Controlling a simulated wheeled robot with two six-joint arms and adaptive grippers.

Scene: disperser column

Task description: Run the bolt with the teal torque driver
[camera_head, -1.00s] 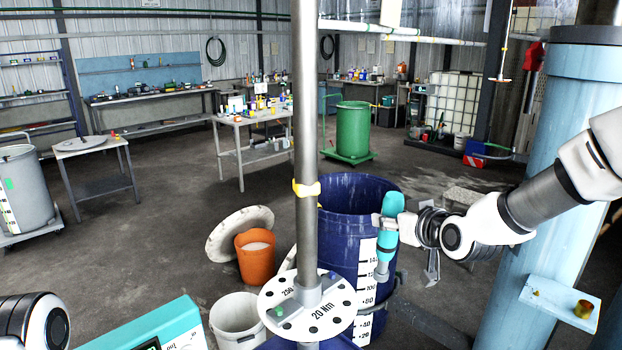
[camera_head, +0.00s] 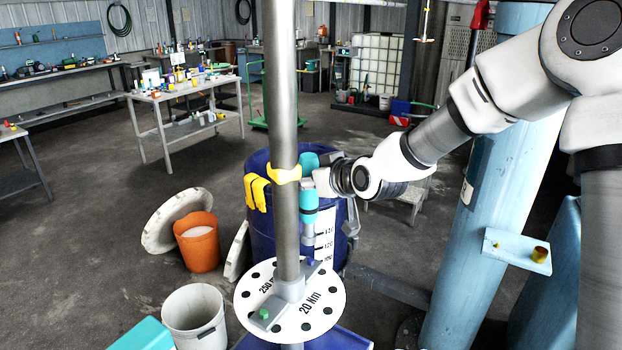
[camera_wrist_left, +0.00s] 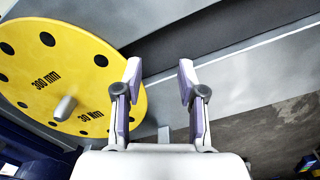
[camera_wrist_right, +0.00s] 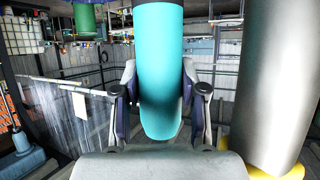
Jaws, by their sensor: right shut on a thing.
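The teal torque driver (camera_head: 309,200) is upright, with its grey shank pointing down, just right of the steel shaft in the head view. My right gripper (camera_wrist_right: 160,100) is shut around its teal body (camera_wrist_right: 158,50). The white disc (camera_head: 255,283), marked "20 Nm" and "250", sits on the shaft below the driver. A green-headed bolt (camera_head: 264,313) is at its front left and a blue one (camera_head: 311,262) at its back right, near below the shank. My left gripper (camera_wrist_left: 160,80) is open and empty, beside a yellow disc (camera_wrist_left: 90,70) marked "300 mm" and "30 Nm".
The steel shaft (camera_head: 281,120) stands close left of the driver, with yellow gloves (camera_head: 257,192) beside it. A blue drum (camera_head: 262,225) is behind. An orange bucket (camera_head: 197,245), a white bucket (camera_head: 195,315) and a light-blue column (camera_head: 470,240) stand around.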

